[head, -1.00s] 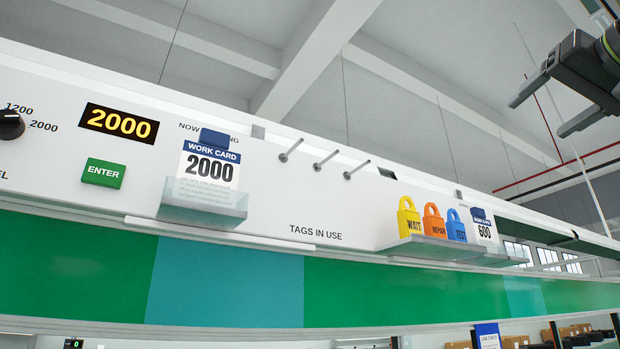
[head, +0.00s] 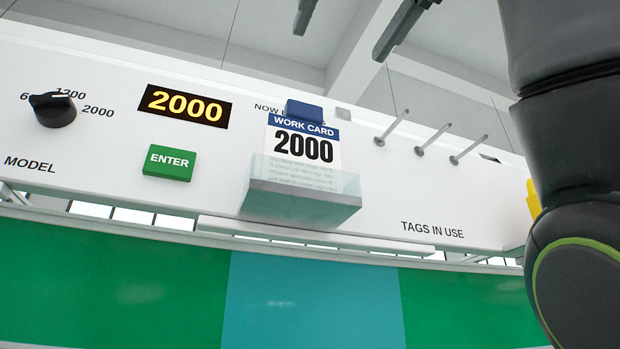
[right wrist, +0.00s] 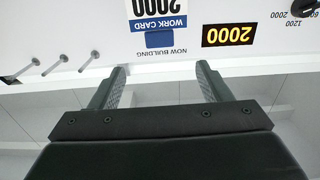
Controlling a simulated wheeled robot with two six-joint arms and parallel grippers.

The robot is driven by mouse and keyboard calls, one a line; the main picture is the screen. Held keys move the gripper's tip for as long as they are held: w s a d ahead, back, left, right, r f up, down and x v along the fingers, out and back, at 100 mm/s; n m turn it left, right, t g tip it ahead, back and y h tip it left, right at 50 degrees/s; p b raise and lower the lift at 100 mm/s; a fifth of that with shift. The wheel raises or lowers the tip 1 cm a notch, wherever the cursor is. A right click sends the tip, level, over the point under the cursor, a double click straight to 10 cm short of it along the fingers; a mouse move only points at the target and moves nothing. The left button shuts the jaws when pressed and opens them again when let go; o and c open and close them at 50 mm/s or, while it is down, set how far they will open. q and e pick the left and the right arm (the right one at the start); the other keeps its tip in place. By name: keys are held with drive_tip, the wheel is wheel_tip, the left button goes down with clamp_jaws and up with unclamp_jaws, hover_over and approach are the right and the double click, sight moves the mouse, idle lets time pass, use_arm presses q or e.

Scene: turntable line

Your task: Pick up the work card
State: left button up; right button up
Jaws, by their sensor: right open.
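The work card (head: 303,148), white with a blue band and the number 2000, stands in a clear holder (head: 300,199) on the white panel. A blue tab (head: 304,111) sticks up from its top. My right gripper (head: 350,28) is open and empty, above the card in the head view, its fingers partly cut off by the top edge. In the right wrist view the open fingers (right wrist: 160,80) point toward the card's blue tab (right wrist: 159,40), with a gap between. The card (right wrist: 157,12) appears upside down there. My left gripper is not in view.
A display (head: 186,104) reading 2000, a green ENTER button (head: 169,163) and a black knob (head: 53,109) are left of the card. Three pegs (head: 434,139) stick out to its right, above TAGS IN USE. A yellow tag (head: 533,199) is mostly hidden by my right arm.

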sight(306, 106)
drive_tip(key=p+x, duration=0.8)
drive_tip(key=x, duration=0.1)
drive_tip(key=shift+w+d+r+p, duration=0.1)
drive_tip(key=shift+w+r+p, duration=0.15)
drive_tip(key=shift+w+p, duration=0.15)
drive_tip(key=shift+w+a+f+p, duration=0.25)
drive_tip(key=shift+w+p, duration=0.1)
drive_tip(key=shift+w, duration=0.15)
drive_tip(key=shift+r, duration=0.15)
drive_tip(key=p+x, duration=0.4)
drive_tip(key=shift+w+a+r, duration=0.1)
drive_tip(key=shift+a, duration=0.1)
drive_tip(key=shift+w+a, duration=0.15)
drive_tip(key=shift+w, duration=0.25)
drive_tip(key=shift+s, duration=0.1)
drive_tip(key=shift+c, duration=0.9)
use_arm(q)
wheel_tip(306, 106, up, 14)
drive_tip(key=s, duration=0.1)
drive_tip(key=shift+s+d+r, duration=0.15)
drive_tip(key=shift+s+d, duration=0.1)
use_arm(e)
drive_tip(key=c, duration=1.2)
